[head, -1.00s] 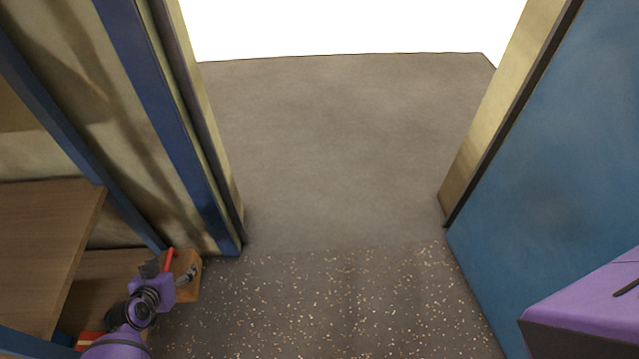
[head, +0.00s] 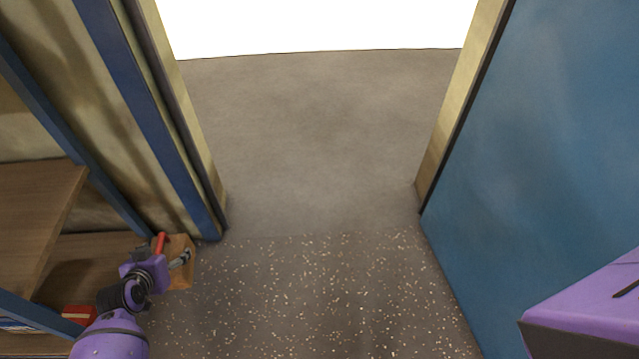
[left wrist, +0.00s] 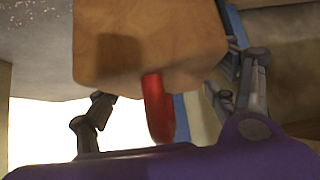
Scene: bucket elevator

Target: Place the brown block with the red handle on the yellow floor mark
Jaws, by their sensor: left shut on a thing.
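The brown block (head: 180,278) is at the lower left of the head view, at the end of my left arm. Its red handle (head: 160,243) shows at its upper left edge. My left gripper (head: 178,260) is shut on the block. In the left wrist view the brown block (left wrist: 150,40) fills the upper middle, and the red handle (left wrist: 158,108) runs down between the dark fingers. The head view shows the block beside the shelf and over the speckled floor; its height there is hard to tell. My right gripper is not in view. No yellow floor mark shows.
A wooden shelf unit (head: 40,205) with blue posts stands at the left, with a red item (head: 80,313) on a lower board. A blue wall panel (head: 530,150) closes the right side. Between them the speckled floor (head: 320,290) leads through an opening to clear grey floor (head: 320,150).

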